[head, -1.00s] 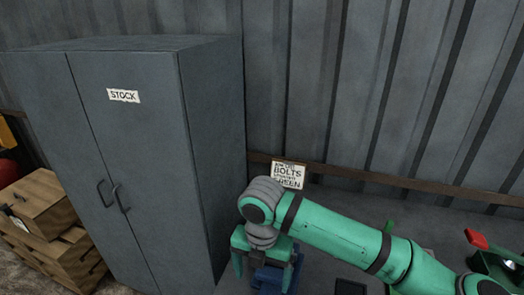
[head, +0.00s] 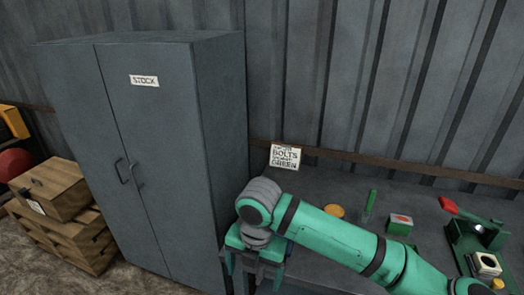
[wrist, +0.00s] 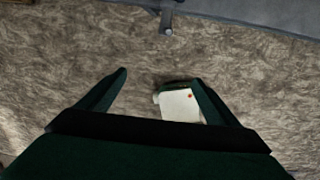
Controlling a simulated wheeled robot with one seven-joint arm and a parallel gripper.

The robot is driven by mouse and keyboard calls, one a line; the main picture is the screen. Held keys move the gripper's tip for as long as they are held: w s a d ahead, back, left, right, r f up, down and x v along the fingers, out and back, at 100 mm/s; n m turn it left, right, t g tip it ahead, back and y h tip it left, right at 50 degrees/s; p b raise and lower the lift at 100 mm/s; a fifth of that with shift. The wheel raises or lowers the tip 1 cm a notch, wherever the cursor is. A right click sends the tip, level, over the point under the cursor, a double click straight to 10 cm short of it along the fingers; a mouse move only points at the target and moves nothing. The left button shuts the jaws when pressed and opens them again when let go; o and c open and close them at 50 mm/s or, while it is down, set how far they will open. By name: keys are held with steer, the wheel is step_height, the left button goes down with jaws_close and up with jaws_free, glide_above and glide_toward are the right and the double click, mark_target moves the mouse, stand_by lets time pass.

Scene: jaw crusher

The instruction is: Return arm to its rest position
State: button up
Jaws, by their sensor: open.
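My arm (head: 335,235) is green with grey joints and reaches from the lower right across the front of the bench. It is bent down at its grey end joint. My gripper (head: 254,274) points downward between the grey cabinet and the bench. In the wrist view my gripper (wrist: 160,82) has its two dark green fingers spread apart over brown, rough ground. A white block-like thing with a red dot (wrist: 180,105) shows beside the right finger. I cannot tell whether it touches the finger or lies lower down.
A grey cabinet marked STOCK (head: 150,165) stands shut left of my gripper. Wooden crates (head: 62,210) are at far left.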

steer(key=w+a+r+m+t+y, duration=0.1)
steer(key=a+r+m+t+y, duration=0.15)
steer(key=a+y, duration=0.45)
steer(key=w+a+r+m+t+y, duration=0.2)
steer(key=a+r+m, duration=0.15)
steer(key=a, duration=0.75)
steer(key=w+a+r+m+t+y, duration=0.1)
steer(key=a+r+m+t+y, duration=0.15)
steer(key=a+m+y, duration=0.4)
steer(key=s+d+f+m+t+h, duration=0.5)
steer(key=d+f+m+h, duration=0.15)
steer(key=f+m, duration=0.3)
steer(key=s+d+f+m+t+h, duration=0.55)
steer(key=d+f+m, duration=0.2)
steer(key=m, duration=0.25)
steer(key=s+d+f+h, duration=0.1)
steer(key=s+d, duration=0.3)
steer(key=s, duration=0.4)
steer(key=s+d+f+g+h, duration=0.1)
steer(key=s+d+f+h, duration=0.1)
steer(key=s, duration=0.6)
steer(key=s+d+f+g+h, duration=0.1)
steer(key=s+d+f, duration=0.2)
steer(key=s+d, duration=0.3)
steer(key=shift+s+d, duration=0.3)
steer(key=shift+s, duration=0.85)
